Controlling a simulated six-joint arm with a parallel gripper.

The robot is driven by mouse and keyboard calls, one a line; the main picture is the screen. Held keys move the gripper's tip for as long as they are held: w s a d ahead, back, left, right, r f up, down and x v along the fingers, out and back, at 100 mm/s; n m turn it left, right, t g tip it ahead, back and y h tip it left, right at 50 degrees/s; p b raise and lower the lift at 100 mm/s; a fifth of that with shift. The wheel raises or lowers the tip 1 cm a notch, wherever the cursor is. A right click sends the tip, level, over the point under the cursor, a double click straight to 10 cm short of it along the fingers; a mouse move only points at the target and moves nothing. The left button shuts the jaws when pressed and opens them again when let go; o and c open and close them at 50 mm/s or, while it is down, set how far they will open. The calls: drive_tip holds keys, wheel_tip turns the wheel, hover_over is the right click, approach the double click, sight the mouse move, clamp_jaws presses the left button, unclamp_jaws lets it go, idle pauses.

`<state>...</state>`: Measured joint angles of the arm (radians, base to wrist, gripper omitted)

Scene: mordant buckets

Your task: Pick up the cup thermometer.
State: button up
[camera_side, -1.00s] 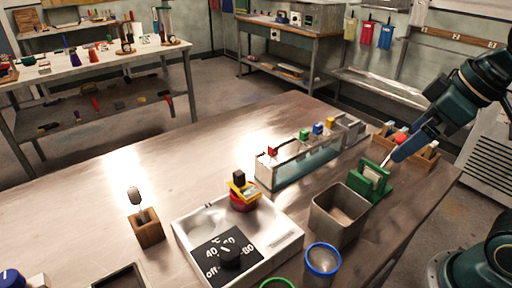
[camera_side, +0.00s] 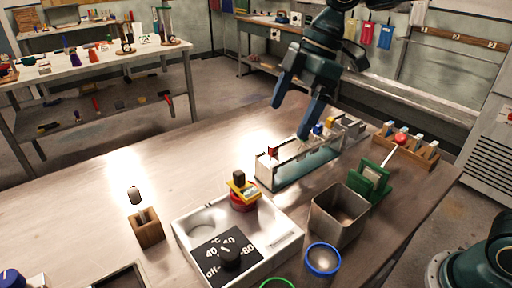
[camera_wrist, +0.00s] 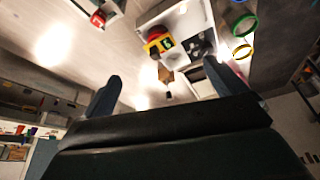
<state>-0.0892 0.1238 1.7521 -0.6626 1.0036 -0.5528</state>
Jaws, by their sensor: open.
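A dark oval head on a short stem (camera_side: 134,195) stands in a small wooden block (camera_side: 150,231) at the left front of the table; it looks like the cup thermometer, though its details are too small to be sure. In the wrist view the dark head (camera_wrist: 168,94) and wooden block (camera_wrist: 166,75) show small and far off, between my fingers. My gripper (camera_side: 291,117) is open and empty, fingers pointing down, high above the table near the glass bath; in the wrist view both fingers (camera_wrist: 163,86) stand well apart.
A white heater with a dial (camera_side: 285,243) carries a red and yellow piece (camera_side: 241,190). Nearby are a glass bath (camera_side: 292,172) with coloured blocks, a metal bucket (camera_side: 340,214), a blue-rimmed cup (camera_side: 323,260), a green holder (camera_side: 371,182) and a wooden rack (camera_side: 415,152).

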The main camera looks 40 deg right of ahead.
drive_tip(key=w+a+f+n+g, duration=0.1)
drive_tip(key=w+a+f+n, duration=0.2)
drive_tip(key=w, duration=0.1)
drive_tip(key=shift+n, duration=0.3)
drive_tip(key=shift+w+a+f+y, duration=0.1)
drive_tip(key=shift+y, duration=0.2)
approach(240, 190)
drive_tip(key=shift+w+x, duration=0.15)
drive_tip(key=shift+x, duration=0.5)
drive_tip(key=shift+w+x, duration=0.15)
drive_tip(key=shift+x, duration=0.55)
drive_tip(key=shift+s+x, duration=0.15)
drive_tip(key=shift+x, duration=1.1)
drive_tip(key=shift+s+x, duration=0.15)
drive_tip(key=shift+x, duration=1.15)
drive_tip(key=c, duration=1.2)
drive_tip(key=shift+o, duration=0.2)
